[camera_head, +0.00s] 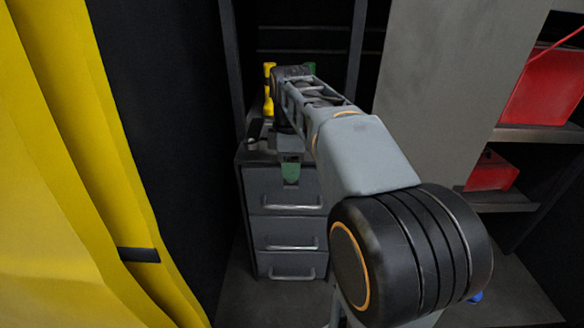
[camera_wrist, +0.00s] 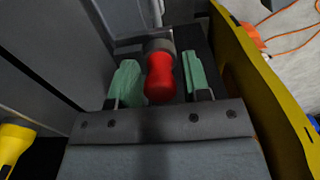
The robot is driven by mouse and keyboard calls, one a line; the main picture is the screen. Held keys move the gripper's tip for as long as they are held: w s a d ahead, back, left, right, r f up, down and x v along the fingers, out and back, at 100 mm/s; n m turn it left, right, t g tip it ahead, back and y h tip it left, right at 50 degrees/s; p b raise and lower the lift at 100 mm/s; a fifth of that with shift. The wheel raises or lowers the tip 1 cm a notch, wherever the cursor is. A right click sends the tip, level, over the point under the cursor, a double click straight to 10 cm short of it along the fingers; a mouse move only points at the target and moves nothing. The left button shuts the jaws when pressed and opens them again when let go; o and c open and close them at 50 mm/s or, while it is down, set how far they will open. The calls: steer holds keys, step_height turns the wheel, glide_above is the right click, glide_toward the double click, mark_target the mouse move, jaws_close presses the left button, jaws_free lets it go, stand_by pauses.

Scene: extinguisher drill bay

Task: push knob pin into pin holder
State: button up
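A red knob (camera_wrist: 159,82) with a dark grey collar behind it shows in the wrist view; I take it as the knob pin. It lies between the two green fingers of my gripper (camera_wrist: 160,84). The gripper is open, with a clear gap on the right of the knob and a narrow one on the left. In the head view my gripper (camera_head: 291,172) hangs at the front of a grey drawer cabinet, and the knob is hidden there. The pin's far end is hidden, and I cannot make out the pin holder in either view.
The grey drawer cabinet (camera_head: 290,243) has several drawers with handles. A yellow flashlight-like object (camera_head: 268,90) stands on top, with a green item (camera_head: 312,67) beside it. A yellow curtain-like sheet (camera_head: 75,170) hangs at left. Red boxes (camera_head: 545,88) sit on shelves at right.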

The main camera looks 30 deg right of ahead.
jaws_close()
steer(key=shift+r, duration=0.1)
steer(key=shift+r+p, duration=2.9)
steer(key=shift+p, duration=0.05)
steer(key=shift+r, duration=0.1)
steer(key=shift+r+p, duration=1.9)
